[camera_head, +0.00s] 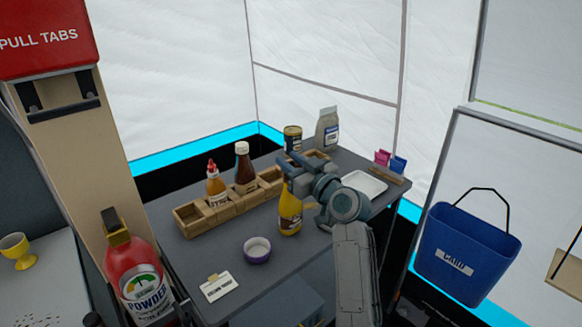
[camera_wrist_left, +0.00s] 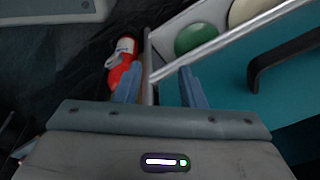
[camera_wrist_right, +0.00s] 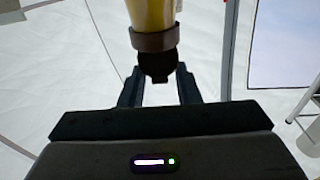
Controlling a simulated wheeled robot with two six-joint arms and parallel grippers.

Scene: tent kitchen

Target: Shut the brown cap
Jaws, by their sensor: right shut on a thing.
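A yellow bottle (camera_head: 290,217) stands upright on the grey table, in front of the wooden condiment tray. Its brown cap (camera_wrist_right: 155,40) shows at the top of the right wrist view, with a darker part beyond its ring between the fingers. My right gripper (camera_head: 289,174) is at the bottle's top and hides the cap in the head view. It is shut on the cap, its fingers on either side in the right wrist view (camera_wrist_right: 158,78). I cannot tell the cap's lid position clearly. My left gripper (camera_wrist_left: 159,82) is open and empty, away from the table.
The wooden tray (camera_head: 190,219) holds an orange bottle (camera_head: 216,185) and a dark sauce bottle (camera_head: 245,166). A purple-rimmed bowl (camera_head: 257,250) and a white card (camera_head: 218,287) lie in front. A white tray (camera_head: 364,183) is at right. A blue bucket (camera_head: 468,247) hangs further right.

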